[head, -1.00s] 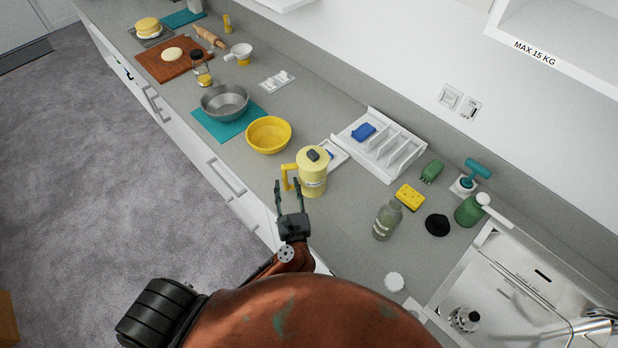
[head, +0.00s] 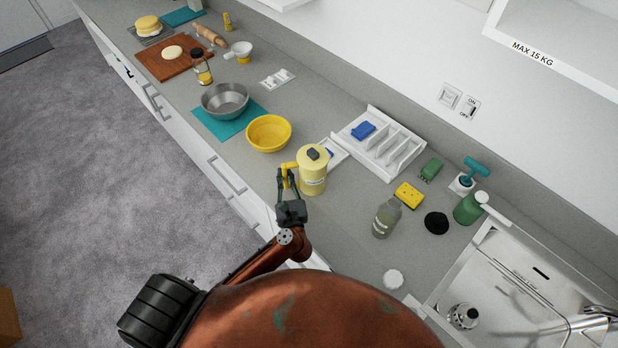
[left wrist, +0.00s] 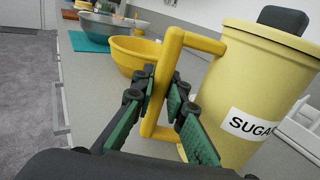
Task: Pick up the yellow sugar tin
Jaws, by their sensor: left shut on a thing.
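The yellow sugar tin (head: 313,174) stands upright on the grey counter, with a dark knob on its lid and a handle on its left side. In the left wrist view the tin (left wrist: 264,85) fills the right side, with a white label reading "SUGA". My left gripper (head: 287,186) is at the tin's handle. In the left wrist view its fingers (left wrist: 160,103) are on both sides of the yellow handle (left wrist: 168,75), shut on it. My right gripper is not in view.
A yellow bowl (head: 269,134) stands close behind-left of the tin. A white divided rack (head: 380,146) is to the right.

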